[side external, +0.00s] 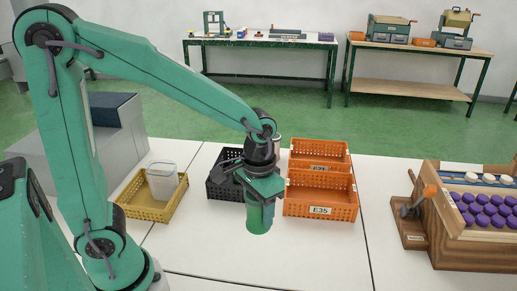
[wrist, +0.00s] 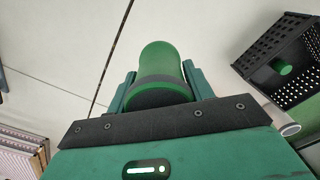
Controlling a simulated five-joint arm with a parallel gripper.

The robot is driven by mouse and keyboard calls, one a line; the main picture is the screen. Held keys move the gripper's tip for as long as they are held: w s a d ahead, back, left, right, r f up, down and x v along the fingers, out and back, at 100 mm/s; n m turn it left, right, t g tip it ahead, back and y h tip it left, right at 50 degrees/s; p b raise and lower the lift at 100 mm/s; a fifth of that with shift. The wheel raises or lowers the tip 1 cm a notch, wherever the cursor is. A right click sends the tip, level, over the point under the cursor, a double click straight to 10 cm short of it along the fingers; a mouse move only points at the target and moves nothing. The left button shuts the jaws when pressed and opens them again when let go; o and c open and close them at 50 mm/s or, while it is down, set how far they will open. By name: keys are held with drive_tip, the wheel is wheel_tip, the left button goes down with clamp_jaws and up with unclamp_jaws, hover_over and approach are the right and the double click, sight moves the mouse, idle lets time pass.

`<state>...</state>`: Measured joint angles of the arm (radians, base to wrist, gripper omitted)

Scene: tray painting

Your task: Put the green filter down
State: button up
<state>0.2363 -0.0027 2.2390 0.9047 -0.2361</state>
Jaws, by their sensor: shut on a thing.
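The green filter (side external: 259,217) is a green cylinder. My gripper (side external: 261,199) is shut on its upper part, and it hangs upright below the fingers. In the side view it is in front of the black crate (side external: 218,188) and left of the orange crate. I cannot tell whether its bottom touches the white table. In the wrist view the filter (wrist: 162,66) sits between both fingers of my gripper (wrist: 160,88), with a dark band around it. The black crate (wrist: 283,52) is to the right there, with a small green thing (wrist: 285,70) in it.
Orange crates (side external: 322,194), the front one labelled E35, stand right of the filter. A yellow basket (side external: 141,212) with a clear container (side external: 162,181) is at left. A wooden rack (side external: 470,252) with several purple pieces is at far right. The table in front is clear.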

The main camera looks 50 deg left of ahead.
drive_tip(key=w+a+r+n, duration=0.1)
drive_tip(key=w+a+n, duration=0.45)
drive_tip(key=a, duration=0.55)
drive_tip(key=w+a+n, duration=0.5)
drive_tip(key=w+a, duration=0.1)
drive_tip(key=a, duration=0.5)
drive_tip(key=s+a+n, duration=0.2)
drive_tip(key=a+n, duration=0.1)
drive_tip(key=a, duration=0.6)
drive_tip(key=s+a+n, duration=0.2)
drive_tip(key=a+n, duration=0.1)
drive_tip(key=a, duration=0.5)
drive_tip(key=s+a+f+n, duration=0.1)
drive_tip(key=s+a+n, duration=0.1)
drive_tip(key=a, duration=0.7)
drive_tip(key=shift+s+a+n, duration=0.2)
drive_tip(key=shift+a+n, duration=0.1)
drive_tip(key=shift+n, duration=0.55)
drive_tip(key=s+a+f, duration=0.5)
drive_tip(key=a+f, duration=0.2)
drive_tip(key=a, duration=0.3)
drive_tip(key=shift+s, duration=0.3)
drive_tip(key=shift+f, duration=2)
